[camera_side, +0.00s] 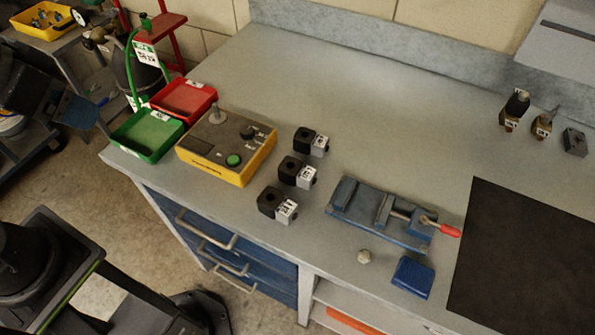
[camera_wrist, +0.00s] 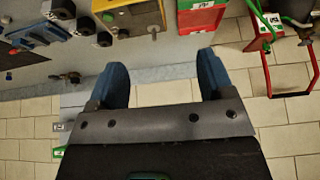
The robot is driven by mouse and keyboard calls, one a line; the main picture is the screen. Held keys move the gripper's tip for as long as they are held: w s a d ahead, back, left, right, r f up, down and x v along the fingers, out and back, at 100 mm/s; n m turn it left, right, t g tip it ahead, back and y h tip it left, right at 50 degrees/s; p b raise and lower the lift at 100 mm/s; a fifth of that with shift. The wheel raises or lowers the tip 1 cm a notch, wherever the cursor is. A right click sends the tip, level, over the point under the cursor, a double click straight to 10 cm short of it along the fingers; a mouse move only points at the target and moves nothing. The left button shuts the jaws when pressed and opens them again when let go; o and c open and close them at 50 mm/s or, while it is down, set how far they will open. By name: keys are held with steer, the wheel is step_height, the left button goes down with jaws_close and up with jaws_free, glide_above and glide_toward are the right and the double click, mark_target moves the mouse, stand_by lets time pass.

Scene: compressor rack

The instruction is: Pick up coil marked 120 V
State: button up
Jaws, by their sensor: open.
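Three coils stand in a slanted row on the bench, each a black block with a grey labelled connector: the far coil (camera_side: 303,139), the middle coil (camera_side: 290,168) and the near coil (camera_side: 269,200). The labels are too small to read, so I cannot tell which is marked 120 V. In the wrist view, dark blocks that look like coils show at the top left, one of them here (camera_wrist: 105,38). My gripper (camera_wrist: 162,78) is open, its blue fingers wide apart with nothing between them. It is away from the coils.
A yellow control box (camera_side: 226,150), a green tray (camera_side: 147,136) and a red tray (camera_side: 184,99) stand left of the coils. A blue vise (camera_side: 380,213) with a red handle lies right of them. A black mat (camera_side: 525,260) covers the bench's right. The back middle is clear.

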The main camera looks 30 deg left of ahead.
steer(key=w+d+r+m+g, duration=0.2)
steer(key=w+d+m, duration=0.3)
steer(key=w, duration=0.3)
steer(key=m+g, duration=0.4)
steer(key=m, duration=0.9)
glide_above(298, 167)
step_height(298, 167, down, 12)
step_height(298, 167, down, 13)
steer(key=shift+s+f, duration=0.1)
steer(key=shift+f, duration=0.05)
steer(key=shift+c, duration=0.4)
steer(key=c, duration=1)
